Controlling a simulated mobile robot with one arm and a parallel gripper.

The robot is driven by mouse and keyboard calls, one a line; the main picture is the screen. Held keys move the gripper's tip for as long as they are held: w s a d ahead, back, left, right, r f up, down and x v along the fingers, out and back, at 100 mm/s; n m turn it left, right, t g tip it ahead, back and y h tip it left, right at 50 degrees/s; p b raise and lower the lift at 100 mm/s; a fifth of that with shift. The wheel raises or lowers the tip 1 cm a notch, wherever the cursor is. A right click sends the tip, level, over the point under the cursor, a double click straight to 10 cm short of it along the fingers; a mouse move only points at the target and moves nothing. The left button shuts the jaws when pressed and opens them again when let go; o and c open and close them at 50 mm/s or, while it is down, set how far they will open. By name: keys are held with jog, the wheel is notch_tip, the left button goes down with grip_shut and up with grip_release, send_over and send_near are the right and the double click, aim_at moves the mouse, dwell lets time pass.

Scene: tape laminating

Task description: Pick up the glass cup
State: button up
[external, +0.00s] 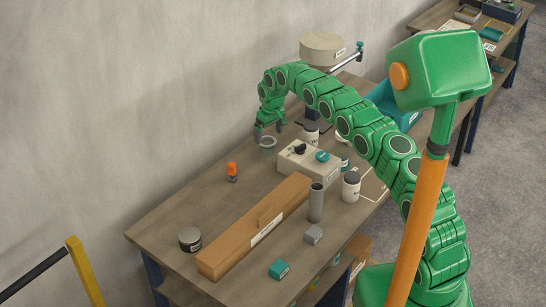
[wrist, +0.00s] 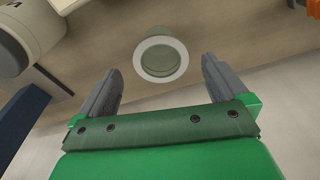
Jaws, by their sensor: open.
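The glass cup (external: 267,144) stands upright on the table near the wall, a small grey-green translucent cup. In the wrist view its pale round rim (wrist: 160,41) is seen from above, just beyond and between my fingertips. My gripper (external: 269,131) is over the cup in the external view, its fingers spread. In the wrist view my gripper (wrist: 160,72) is open and nothing is between the fingers. Whether a finger touches the cup cannot be told.
A beige box with a black knob (external: 308,158) stands to the right of the cup, with white jars (external: 351,187) nearby. An orange-topped item (external: 232,170) is to the left front. A long cardboard box (external: 255,228) lies across the front. The wall runs close behind the cup.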

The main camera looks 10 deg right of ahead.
jog(key=shift+w+a+f, duration=0.1)
jog(key=shift+f, duration=1)
jog(key=shift+w+a+f, duration=0.15)
jog(key=shift+f, duration=0.95)
jog(key=shift+w+a+f, duration=0.1)
jog(key=shift+f, duration=1)
jog(key=c, duration=1)
jog(key=shift+c, duration=0.2)
